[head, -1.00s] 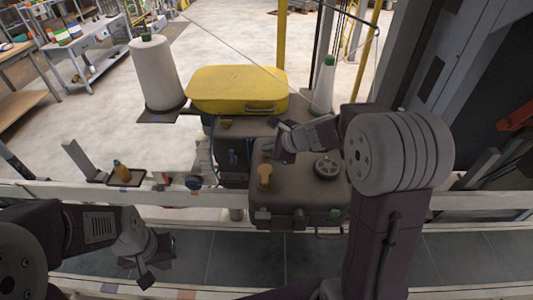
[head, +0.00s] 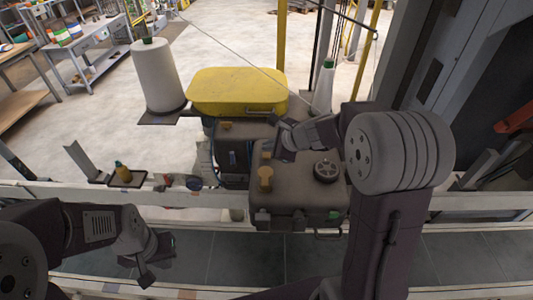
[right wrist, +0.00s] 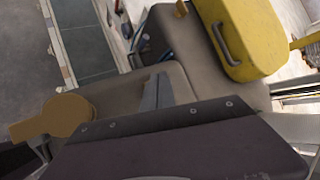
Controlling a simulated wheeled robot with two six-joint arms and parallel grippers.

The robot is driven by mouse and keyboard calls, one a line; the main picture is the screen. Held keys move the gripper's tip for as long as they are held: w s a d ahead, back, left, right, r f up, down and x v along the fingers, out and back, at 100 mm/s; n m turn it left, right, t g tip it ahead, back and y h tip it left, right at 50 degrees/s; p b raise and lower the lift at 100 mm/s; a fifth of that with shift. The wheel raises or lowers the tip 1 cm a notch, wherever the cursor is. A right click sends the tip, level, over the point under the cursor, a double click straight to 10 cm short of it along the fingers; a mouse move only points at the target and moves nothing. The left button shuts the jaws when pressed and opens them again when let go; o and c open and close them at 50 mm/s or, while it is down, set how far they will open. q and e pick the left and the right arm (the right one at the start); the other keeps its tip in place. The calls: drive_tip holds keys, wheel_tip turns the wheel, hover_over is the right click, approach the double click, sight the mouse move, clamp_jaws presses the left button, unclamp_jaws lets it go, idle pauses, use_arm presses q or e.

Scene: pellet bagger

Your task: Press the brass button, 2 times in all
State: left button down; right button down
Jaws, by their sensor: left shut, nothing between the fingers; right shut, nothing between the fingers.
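My left gripper (head: 150,264) is shut and empty at lower left, over the dark floor strip, far from the button.
A yellow lidded box (head: 238,90) stands behind the machine top, with a white spool (head: 158,75) at its left and a white cone (head: 323,88) at its right. The handwheel (head: 326,171) is near the button. A small tray (head: 125,180) sits at left.

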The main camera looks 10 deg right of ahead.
sight(269, 156)
wheel_tip(269, 156, up, 6)
drive_tip(key=p, duration=0.5)
